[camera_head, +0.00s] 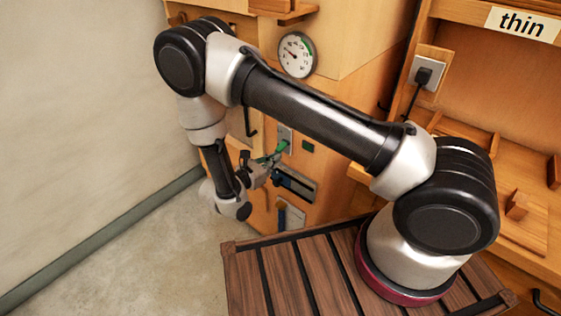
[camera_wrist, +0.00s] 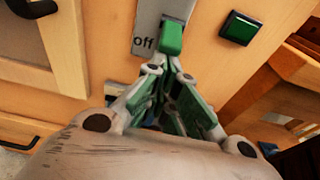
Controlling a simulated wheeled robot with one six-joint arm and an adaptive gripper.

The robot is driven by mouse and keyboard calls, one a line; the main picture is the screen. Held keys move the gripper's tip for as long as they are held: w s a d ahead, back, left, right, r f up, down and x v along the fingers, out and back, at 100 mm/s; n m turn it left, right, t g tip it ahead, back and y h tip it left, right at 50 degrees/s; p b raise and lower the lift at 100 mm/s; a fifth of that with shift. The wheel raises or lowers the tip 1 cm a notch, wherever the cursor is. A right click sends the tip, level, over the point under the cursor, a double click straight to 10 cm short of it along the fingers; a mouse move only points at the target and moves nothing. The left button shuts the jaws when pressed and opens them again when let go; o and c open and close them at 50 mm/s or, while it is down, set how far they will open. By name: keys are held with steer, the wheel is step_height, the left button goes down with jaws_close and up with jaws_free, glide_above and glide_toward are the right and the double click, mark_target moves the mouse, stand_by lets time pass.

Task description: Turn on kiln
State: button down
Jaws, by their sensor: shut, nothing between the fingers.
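The kiln (camera_head: 340,30) looks like a tall wooden cabinet with a round dial gauge (camera_head: 297,55) on its front. Its switch is a grey plate (camera_head: 286,133) with a green lever (camera_head: 282,147). In the wrist view the green lever (camera_wrist: 172,38) points down, beside the word "off" on the plate (camera_wrist: 145,36). My gripper (camera_head: 268,160) is at the kiln front, just below the lever. In the wrist view my gripper (camera_wrist: 157,66) has its fingers together and empty, tips right at the lever's lower end. I cannot tell if they touch it.
A dark green square button or lamp (camera_wrist: 240,28) sits right of the switch. Below it is a panel with a blue part (camera_head: 295,185). A black plug sits in a socket (camera_head: 424,73). A wooden shelf (camera_head: 500,150) stands right; bare floor lies left.

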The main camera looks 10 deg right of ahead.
steer(key=r+g+y, duration=0.1)
steer(key=y, duration=0.1)
steer(key=r+g+y, duration=0.1)
steer(key=shift+s+a+r+g+y, duration=0.3)
steer(key=shift+a+r, duration=0.05)
steer(key=shift+a, duration=0.05)
steer(key=shift+r, duration=0.1)
steer(key=shift+r, duration=0.7)
steer(key=shift+f, duration=0.1)
